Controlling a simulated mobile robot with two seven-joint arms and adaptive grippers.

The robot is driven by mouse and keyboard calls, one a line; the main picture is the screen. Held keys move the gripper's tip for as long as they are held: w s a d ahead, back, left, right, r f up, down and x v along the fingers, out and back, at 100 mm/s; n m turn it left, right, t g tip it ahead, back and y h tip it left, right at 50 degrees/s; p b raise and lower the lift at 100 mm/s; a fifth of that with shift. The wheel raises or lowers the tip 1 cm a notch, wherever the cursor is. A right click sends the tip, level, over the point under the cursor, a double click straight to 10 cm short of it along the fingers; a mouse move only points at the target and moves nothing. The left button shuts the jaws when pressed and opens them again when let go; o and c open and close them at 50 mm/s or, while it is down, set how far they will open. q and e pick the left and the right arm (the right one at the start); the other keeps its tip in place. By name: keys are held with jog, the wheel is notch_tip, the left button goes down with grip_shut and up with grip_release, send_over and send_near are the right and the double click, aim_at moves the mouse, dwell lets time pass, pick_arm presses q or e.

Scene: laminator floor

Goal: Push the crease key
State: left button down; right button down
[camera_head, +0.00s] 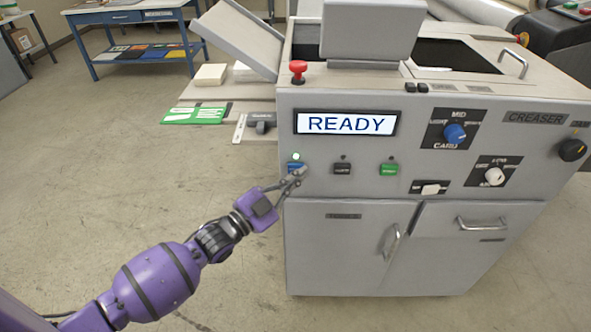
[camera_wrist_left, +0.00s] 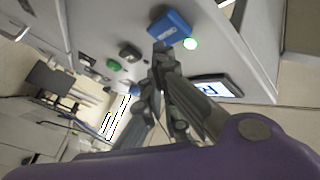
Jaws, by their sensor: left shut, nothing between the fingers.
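The grey creaser machine (camera_head: 350,240) stands in front of me with its display (camera_head: 346,123) reading READY. A row of keys is on its front: a blue key (camera_head: 294,168), a black key (camera_head: 342,168) and a green key (camera_head: 388,169). Their small labels are not legible. A small lamp (camera_head: 296,156) glows above the blue key. My left gripper (camera_head: 300,173) is shut and empty, its tips at the blue key and partly covering it. In the left wrist view the tips are right by the blue key (camera_wrist_left: 170,26); I cannot tell whether they touch. My right gripper is not in view.
A red stop knob (camera_head: 298,70) sits on the machine's top left edge. Dials, including a blue one (camera_head: 455,134), and a white switch (camera_head: 430,189) are to the right. The floor at left is clear.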

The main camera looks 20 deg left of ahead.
pick_arm(q)
jog(key=shift+s, duration=0.15)
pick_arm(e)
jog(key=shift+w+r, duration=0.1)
